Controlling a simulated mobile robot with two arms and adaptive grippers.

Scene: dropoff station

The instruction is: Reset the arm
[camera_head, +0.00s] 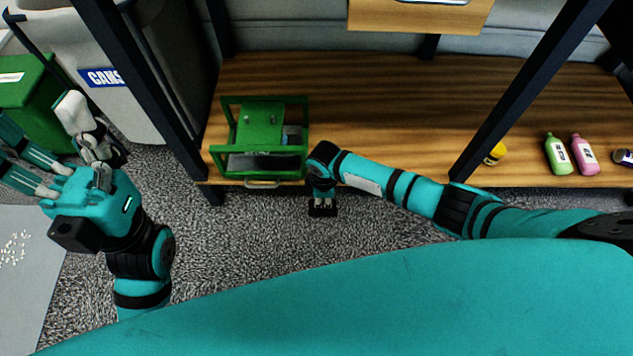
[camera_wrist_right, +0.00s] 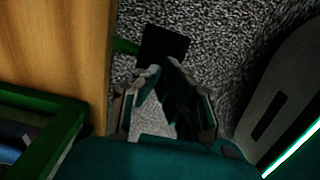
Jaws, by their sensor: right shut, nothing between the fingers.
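My right arm reaches in from the right in the head view, and its gripper (camera_head: 322,208) points down just in front of the wooden shelf's edge. It is apart from the green-framed box on the shelf. In the right wrist view the two fingers of this gripper (camera_wrist_right: 161,68) are close together at the tips with nothing between them. My left gripper (camera_head: 45,150) is at the left in the head view, with its fingers spread over the floor near the bins. Part of it is cut off by the picture's edge.
The green-framed box (camera_head: 226,130) stands on the wooden shelf (camera_head: 400,105), left of my right gripper. Dark posts rise at the shelf's sides. A grey CANS bin (camera_head: 140,105) and green bin (camera_head: 30,95) stand left.

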